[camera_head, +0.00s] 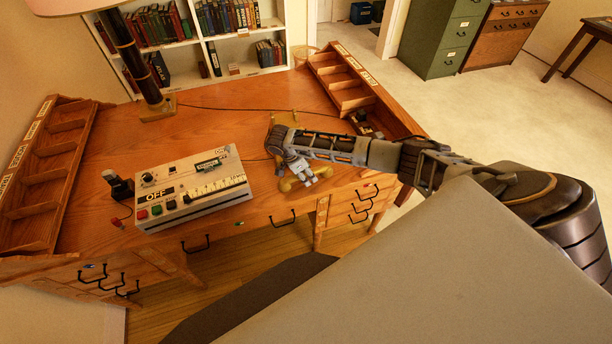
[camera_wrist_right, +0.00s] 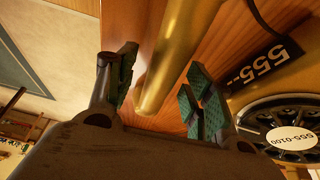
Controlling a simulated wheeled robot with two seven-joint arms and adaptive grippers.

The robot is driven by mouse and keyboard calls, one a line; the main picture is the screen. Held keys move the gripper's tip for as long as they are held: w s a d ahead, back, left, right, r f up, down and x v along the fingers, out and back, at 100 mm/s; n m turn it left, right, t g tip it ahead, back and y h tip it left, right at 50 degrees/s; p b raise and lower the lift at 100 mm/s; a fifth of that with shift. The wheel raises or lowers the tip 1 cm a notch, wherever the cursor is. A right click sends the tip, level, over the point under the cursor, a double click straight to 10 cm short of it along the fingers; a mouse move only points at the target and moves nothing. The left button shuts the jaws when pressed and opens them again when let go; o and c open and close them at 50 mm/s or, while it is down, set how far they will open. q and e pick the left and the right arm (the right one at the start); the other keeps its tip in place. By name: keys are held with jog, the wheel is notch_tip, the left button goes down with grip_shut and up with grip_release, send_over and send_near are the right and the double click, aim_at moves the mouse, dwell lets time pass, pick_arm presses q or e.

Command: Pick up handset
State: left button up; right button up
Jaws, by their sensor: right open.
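A gold bar, which looks like the handset (camera_wrist_right: 176,55), runs between the fingers of my right gripper (camera_wrist_right: 162,80) in the right wrist view. The gripper is open, with one green-padded finger on each side of the bar and gaps showing. To the right is a gold telephone body with a dark rotary dial (camera_wrist_right: 262,118) and a "555-0100" label. In the head view my right gripper (camera_head: 300,172) is over the desk's front half and covers much of the phone. Gold parts show behind it (camera_head: 285,118) and in front (camera_head: 290,184). My left gripper is not in view.
On the wooden desk (camera_head: 215,115) a white control box (camera_head: 190,190) stands left of the gripper, with a black upright object (camera_head: 118,185) beside it. A lamp (camera_head: 135,60) stands behind. Wooden organizers flank the desk left (camera_head: 45,190) and right (camera_head: 345,82). A dark cord crosses the desktop.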

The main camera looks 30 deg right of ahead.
jog(key=shift+f, duration=0.1)
dwell(0.5)
jog(key=shift+c, duration=0.4)
grip_shut()
